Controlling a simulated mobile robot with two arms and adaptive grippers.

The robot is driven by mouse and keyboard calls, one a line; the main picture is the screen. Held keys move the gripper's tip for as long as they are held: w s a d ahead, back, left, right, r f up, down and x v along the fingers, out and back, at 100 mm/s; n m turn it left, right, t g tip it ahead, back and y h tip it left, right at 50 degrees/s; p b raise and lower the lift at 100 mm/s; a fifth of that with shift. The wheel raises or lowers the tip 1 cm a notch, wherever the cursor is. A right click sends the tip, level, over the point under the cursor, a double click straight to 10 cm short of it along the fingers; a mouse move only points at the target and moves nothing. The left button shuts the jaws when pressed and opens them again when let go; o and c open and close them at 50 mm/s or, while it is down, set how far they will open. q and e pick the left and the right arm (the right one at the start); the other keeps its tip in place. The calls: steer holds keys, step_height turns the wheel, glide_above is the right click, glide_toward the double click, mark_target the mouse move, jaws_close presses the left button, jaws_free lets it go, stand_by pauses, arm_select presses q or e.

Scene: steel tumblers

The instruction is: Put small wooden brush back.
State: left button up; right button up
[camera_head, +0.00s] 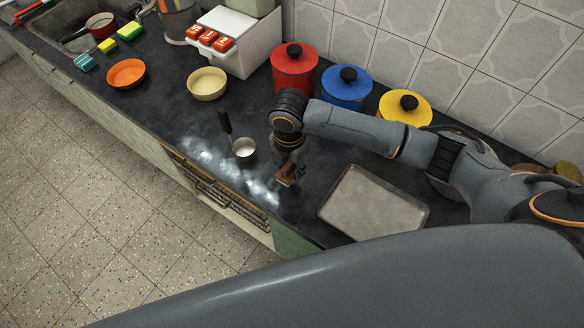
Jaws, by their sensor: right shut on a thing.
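The small wooden brush (285,175) is a small brown piece at the counter's middle, just right of the white powder. My right gripper (290,162) points down from above and is shut on the brush. The gripper's dark fingers hide part of it. I cannot tell whether the brush touches the counter. My left gripper is not in view.
White powder (215,160) lies along the dark counter's front edge. A small pan (243,148) stands in it. A grey tray (372,205) lies to the right. Red (294,72), blue (345,92) and yellow (405,107) canisters stand behind. Bowls and a white box are to the left.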

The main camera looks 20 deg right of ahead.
mark_target(292, 170)
steer(key=shift+w+d+f, duration=0.35)
steer(key=shift+w+f, duration=0.2)
steer(key=shift+f, duration=0.2)
steer(key=f, duration=0.3)
steer(key=shift+w+d, duration=0.2)
steer(key=shift+f, duration=0.45)
steer(key=o, duration=1.1)
steer(key=shift+f, duration=0.15)
step_height(292, 170, up, 12)
steer(key=shift+r+b, duration=0.2)
steer(key=shift+b, duration=0.2)
